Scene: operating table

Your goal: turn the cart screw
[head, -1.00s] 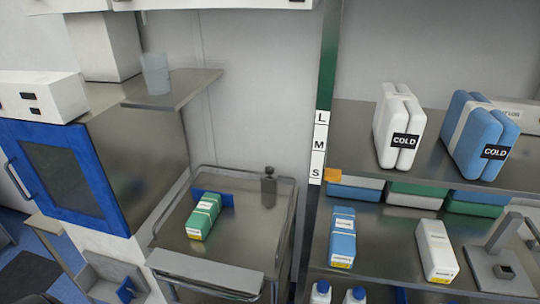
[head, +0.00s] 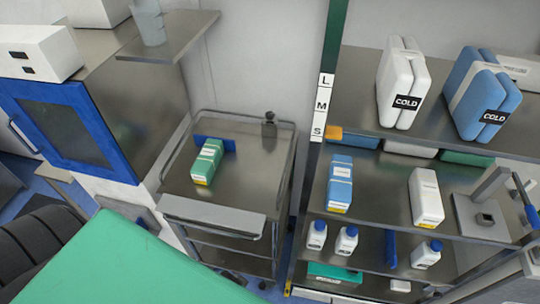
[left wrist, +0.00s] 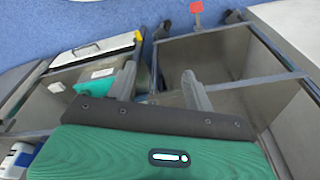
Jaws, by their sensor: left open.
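The steel cart (head: 250,184) stands at the middle left in the head view, beside the shelf rack. A small dark knob-like part (head: 269,125) stands upright at its back right corner; it may be the screw, but it is too small to tell. On the cart top lie a green-and-white box (head: 206,161) and a blue block behind it. My left gripper (left wrist: 160,85) shows in the left wrist view with its two grey fingers apart and nothing between them. It is above steel-framed shelving or a cart. My right gripper is in neither view.
The rack (head: 380,185) on the right holds cold packs, boxes and bottles. A blue-framed cabinet (head: 65,130) stands left of the cart, with a small shelf (head: 180,38) jutting out above. In the left wrist view, a red part (left wrist: 196,8) shows at the top against the blue floor.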

